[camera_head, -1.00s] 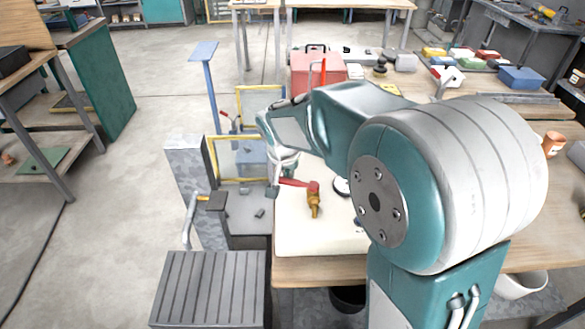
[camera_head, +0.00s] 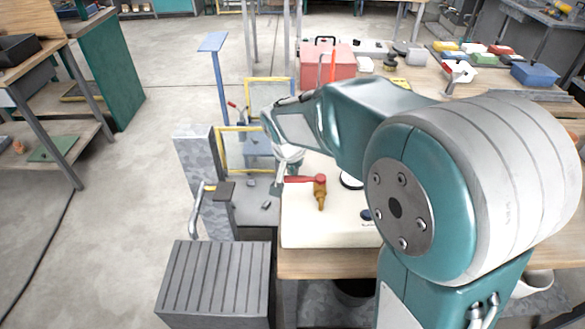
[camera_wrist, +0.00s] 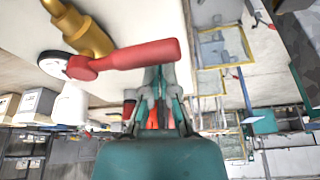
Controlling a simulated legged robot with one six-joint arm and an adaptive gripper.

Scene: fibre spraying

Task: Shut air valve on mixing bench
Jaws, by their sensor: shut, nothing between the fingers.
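The air valve has a brass body (camera_head: 320,195) and a red lever handle (camera_head: 305,179). It stands at the left part of the cream-coloured board on the bench. The handle points left, roughly crosswise to the brass body. In the wrist view the red handle (camera_wrist: 130,57) runs across above the fingers, with the brass body (camera_wrist: 82,28) at upper left. My gripper (camera_wrist: 157,78) is shut and empty, its tips close to the handle's free end. I cannot tell if they touch. In the head view my gripper (camera_head: 284,170) is partly hidden, just left of the handle.
The wooden bench (camera_head: 325,262) carries a red toolbox (camera_head: 327,66) and several coloured bins at the back. Left of it stand yellow-framed panels (camera_head: 243,149) and a grey ribbed box (camera_head: 216,280). A blue post (camera_head: 217,75) stands farther back. Open floor lies at left.

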